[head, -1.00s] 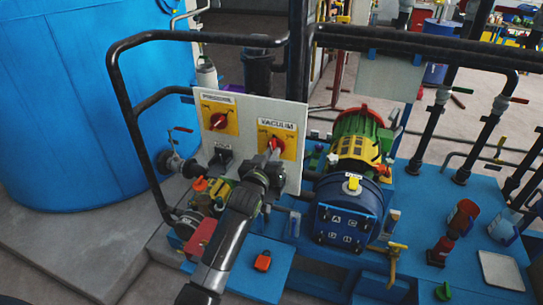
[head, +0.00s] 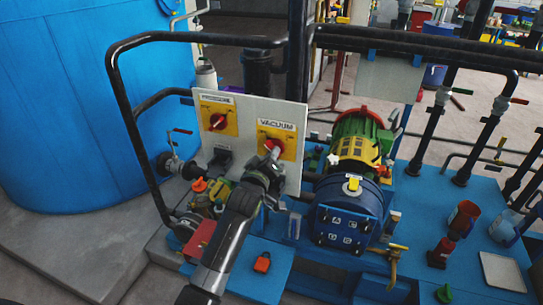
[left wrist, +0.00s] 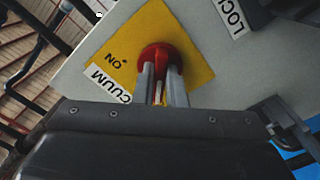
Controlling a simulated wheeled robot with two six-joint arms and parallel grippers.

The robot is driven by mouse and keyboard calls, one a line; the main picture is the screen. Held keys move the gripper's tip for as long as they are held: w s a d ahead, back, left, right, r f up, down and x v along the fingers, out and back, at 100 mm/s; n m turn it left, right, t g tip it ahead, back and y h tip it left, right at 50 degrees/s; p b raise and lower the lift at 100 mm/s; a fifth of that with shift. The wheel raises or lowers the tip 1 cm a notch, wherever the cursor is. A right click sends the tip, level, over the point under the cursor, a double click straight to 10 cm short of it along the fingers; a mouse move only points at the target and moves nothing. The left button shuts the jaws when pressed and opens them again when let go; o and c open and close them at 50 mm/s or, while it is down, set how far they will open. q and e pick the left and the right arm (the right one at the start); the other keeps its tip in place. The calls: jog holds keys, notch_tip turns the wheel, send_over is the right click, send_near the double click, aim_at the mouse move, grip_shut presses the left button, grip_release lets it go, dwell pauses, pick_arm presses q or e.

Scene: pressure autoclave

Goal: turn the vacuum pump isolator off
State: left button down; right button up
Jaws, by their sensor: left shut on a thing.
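The vacuum isolator is a red rotary knob (left wrist: 160,58) on a yellow plate (head: 289,142) labelled VACUUM, on the right of a pale panel. My left gripper (head: 272,155) is at this knob, its arm coming up from below. In the left wrist view both fingers (left wrist: 161,85) are shut on the knob's red grip, one on each side. The word ON shows on the yellow plate beside the knob. In the head view the gripper partly hides the knob. My right gripper is not in view.
The pressure isolator (head: 217,121), a similar red knob on yellow, is left of it on the panel. A black rail (head: 130,130) runs around the panel's left side. A green and yellow motor with a blue pump housing (head: 347,210) stands close on the right.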

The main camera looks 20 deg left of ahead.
pick_arm(q)
jog(key=shift+f, duration=0.1)
jog(key=c, duration=1.5)
grip_release()
jog(key=shift+s, duration=0.1)
jog(key=s+b, duration=0.1)
jog(key=s, duration=0.4)
jog(key=s+b, duration=0.1)
jog(key=s, duration=0.5)
jog(key=s+b, duration=0.1)
jog(key=s, duration=0.5)
jog(key=shift+s+a+b, duration=0.15)
jog(key=shift+a+b, duration=0.15)
